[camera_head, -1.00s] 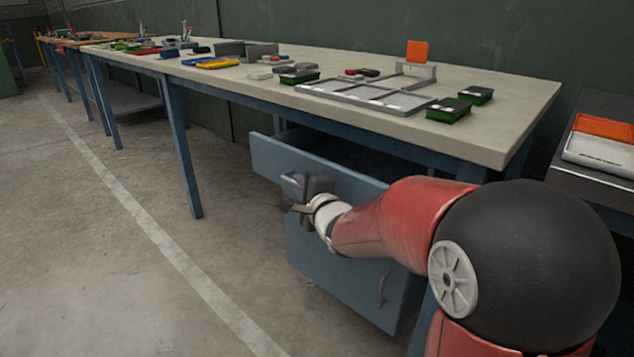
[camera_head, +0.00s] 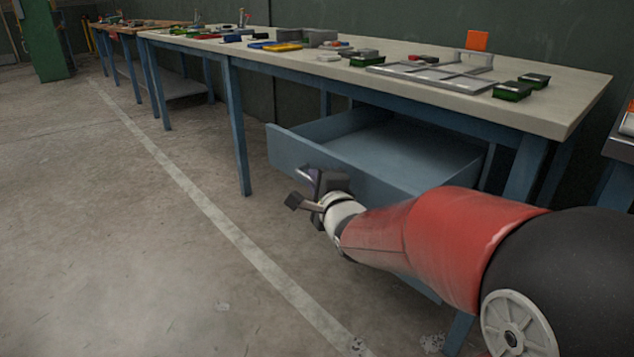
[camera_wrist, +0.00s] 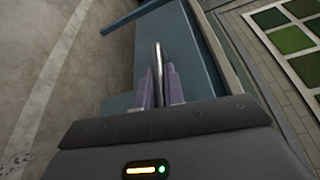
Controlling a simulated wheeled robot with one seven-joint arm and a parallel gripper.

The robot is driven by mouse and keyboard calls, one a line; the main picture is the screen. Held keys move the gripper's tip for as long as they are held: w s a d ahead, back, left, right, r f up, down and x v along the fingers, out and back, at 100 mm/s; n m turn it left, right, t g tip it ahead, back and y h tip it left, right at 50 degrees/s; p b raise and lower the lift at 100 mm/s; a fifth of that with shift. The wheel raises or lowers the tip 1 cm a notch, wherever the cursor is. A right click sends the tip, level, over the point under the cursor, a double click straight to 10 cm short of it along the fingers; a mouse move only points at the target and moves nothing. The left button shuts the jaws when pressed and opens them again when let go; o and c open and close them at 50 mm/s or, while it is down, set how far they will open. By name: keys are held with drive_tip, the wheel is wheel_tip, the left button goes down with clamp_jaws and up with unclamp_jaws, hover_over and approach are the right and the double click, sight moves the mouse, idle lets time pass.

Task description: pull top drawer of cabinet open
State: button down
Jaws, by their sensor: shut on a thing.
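The blue cabinet's top drawer (camera_head: 345,167) stands well open under the workbench. Its empty grey-blue inside shows in the head view. My gripper (camera_head: 312,188) is at the outer side of the drawer front. In the wrist view my gripper's two purple fingers (camera_wrist: 164,86) are shut on the metal drawer handle (camera_wrist: 158,62), a thin bar standing between them. The blue drawer front (camera_wrist: 195,45) lies just beyond the fingers. My forearm hides the right part of the drawer front and most of the cabinet below it.
The workbench top (camera_head: 560,105) holds a grey divided tray (camera_head: 430,77), green boxes (camera_head: 512,91) and several small parts. A blue bench leg (camera_head: 238,125) stands left of the drawer. The concrete floor (camera_head: 110,260) in front and to the left is clear.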

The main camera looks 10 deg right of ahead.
drive_tip(key=c, duration=1.5)
unclamp_jaws()
drive_tip(key=v, duration=0.7)
drive_tip(key=shift+s+d+p, duration=0.1)
drive_tip(key=shift+s+p, duration=0.2)
drive_tip(key=shift+s, duration=0.05)
drive_tip(key=s+d+n+g+h+p, duration=0.1)
drive_tip(key=s+d+n+g, duration=0.1)
drive_tip(key=s+n, duration=0.3)
drive_tip(key=s+d+f+n+g+h+p, duration=0.1)
drive_tip(key=s+n+g, duration=0.4)
drive_tip(key=s, duration=0.5)
drive_tip(key=s+d+f+n+g+h+p, duration=0.1)
drive_tip(key=s+d+n+g+h+p, duration=0.1)
drive_tip(key=s+n, duration=0.5)
drive_tip(key=shift+s+d+f+g, duration=0.1)
drive_tip(key=shift+s+d+g, duration=0.2)
drive_tip(key=shift+d+g, duration=0.25)
drive_tip(key=shift+s+d+g, duration=0.3)
drive_tip(key=shift+d+g, duration=0.05)
drive_tip(key=shift+d, duration=0.3)
